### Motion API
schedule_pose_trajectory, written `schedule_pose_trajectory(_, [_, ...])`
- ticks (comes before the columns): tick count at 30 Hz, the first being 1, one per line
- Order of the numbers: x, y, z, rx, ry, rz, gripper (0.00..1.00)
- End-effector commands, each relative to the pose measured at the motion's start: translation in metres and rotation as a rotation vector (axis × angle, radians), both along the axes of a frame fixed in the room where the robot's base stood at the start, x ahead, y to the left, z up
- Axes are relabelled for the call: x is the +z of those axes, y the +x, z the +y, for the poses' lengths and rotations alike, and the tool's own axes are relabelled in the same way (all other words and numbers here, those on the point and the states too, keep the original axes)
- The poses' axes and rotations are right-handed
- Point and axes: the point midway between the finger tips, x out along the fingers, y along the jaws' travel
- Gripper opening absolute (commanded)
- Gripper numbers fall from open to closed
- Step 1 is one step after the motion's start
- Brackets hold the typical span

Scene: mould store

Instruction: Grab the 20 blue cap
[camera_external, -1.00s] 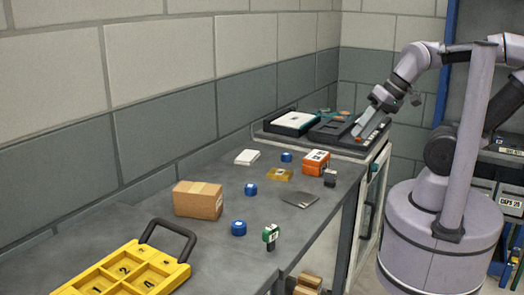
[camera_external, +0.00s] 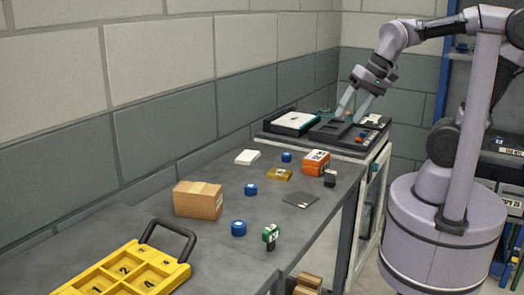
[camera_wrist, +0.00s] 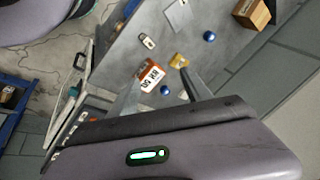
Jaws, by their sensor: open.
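Three blue caps stand on the grey bench in the external view: one near the front (camera_external: 239,228), one in the middle (camera_external: 251,189) and one farther back (camera_external: 287,157). Their markings are too small to read, so I cannot tell which is the 20. Another blue cap (camera_wrist: 209,36) shows farther up.
A cardboard box (camera_external: 198,200), green-and-black item (camera_external: 270,236) and yellow tray (camera_external: 183,271) are nearer.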

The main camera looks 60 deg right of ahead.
Motion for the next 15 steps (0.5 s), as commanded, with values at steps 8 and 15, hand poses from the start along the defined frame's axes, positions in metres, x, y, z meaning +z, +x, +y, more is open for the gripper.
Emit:
schedule_pose_trajectory(8, [0.039,0.181,-0.047,-0.659,0.091,0.355,0.57])
schedule_pose_trajectory(15, [-0.013,0.238,-0.070,-0.964,0.086,0.458,0.57])
